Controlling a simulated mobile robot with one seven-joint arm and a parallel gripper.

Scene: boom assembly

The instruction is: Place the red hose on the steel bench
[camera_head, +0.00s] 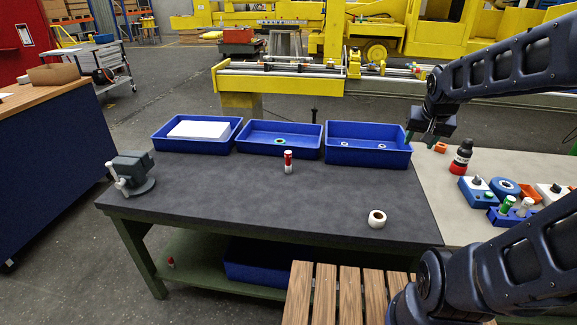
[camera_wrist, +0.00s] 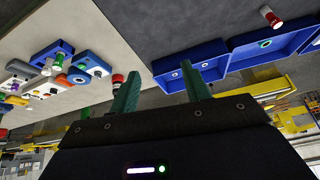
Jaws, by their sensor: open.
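A similar red-and-white piece (camera_head: 171,262) is on the green lower shelf. My gripper (camera_head: 421,138) is beside the right blue bin, near the seam with the pale bench top (camera_head: 440,205). Its green fingers are apart and empty in the wrist view (camera_wrist: 160,90).
Three blue bins (camera_head: 368,155) line the back edge. A grey vise (camera_head: 132,173) stands at the left, a white roll (camera_head: 377,218) near the front right. A black-and-red bottle (camera_head: 461,157), an orange piece (camera_head: 440,147) and several coloured parts occupy the pale top.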

